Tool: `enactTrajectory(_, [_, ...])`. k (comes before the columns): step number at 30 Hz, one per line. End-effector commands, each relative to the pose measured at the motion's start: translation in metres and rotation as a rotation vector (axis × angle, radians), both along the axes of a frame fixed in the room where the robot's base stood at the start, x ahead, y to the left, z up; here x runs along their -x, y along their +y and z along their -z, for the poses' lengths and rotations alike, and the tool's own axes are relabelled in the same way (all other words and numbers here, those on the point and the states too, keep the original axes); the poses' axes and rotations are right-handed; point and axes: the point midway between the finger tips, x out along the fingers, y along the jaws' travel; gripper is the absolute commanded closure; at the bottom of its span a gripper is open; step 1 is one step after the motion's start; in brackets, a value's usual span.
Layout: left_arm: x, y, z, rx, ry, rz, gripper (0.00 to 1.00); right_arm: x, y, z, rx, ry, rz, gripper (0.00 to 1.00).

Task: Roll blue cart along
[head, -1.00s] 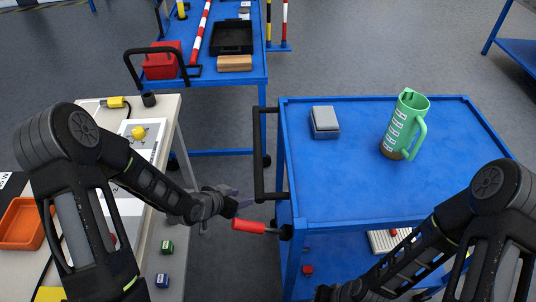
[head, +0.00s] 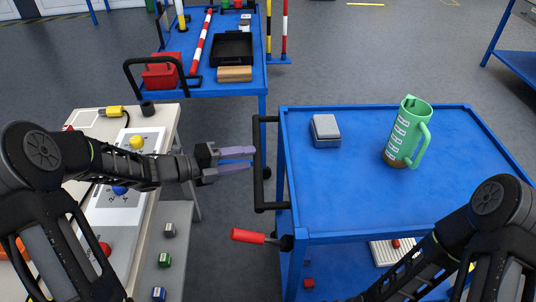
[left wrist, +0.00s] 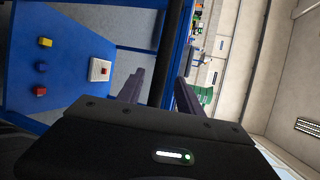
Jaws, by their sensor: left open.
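The blue cart (head: 345,190) stands at the right of the head view, with its black upright handle (head: 258,185) on its left end. My left gripper (head: 252,158) is open, with its fingers pointing right at the upper part of the handle bar. In the left wrist view the dark bar (left wrist: 168,50) shows between the two fingers; I cannot tell whether they touch it. A red-handled lever (head: 248,236) sticks out left from the cart's near corner. My right arm reaches over the cart's near right side; its gripper is out of sight.
On the cart top are a grey box (head: 326,130) and a green jug (head: 408,132). A pale table (head: 150,213) with small colored parts stands left. Another blue cart (head: 185,89) with a tray and red box stands behind. Grey floor lies between.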

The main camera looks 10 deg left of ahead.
Motion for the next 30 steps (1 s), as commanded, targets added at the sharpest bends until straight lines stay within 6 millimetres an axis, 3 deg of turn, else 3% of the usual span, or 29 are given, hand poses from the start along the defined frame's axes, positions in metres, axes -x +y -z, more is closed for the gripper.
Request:
enactTrajectory(16, [-0.041, -0.054, 0.016, 0.002, 0.001, 0.002, 0.57, 0.0, 0.0, 0.0, 0.0, 0.0, 0.0, 1.0])
enactTrajectory(27, [-0.045, -0.059, 0.018, 0.001, 0.002, 0.0, 0.57, 0.0, 0.0, 0.0, 0.0, 0.0, 0.0, 1.0])
enactTrajectory(30, [-0.045, -0.059, 0.018, 0.001, 0.002, 0.0, 0.64, 0.0, 0.0, 0.0, 0.0, 0.0, 0.0, 1.0])
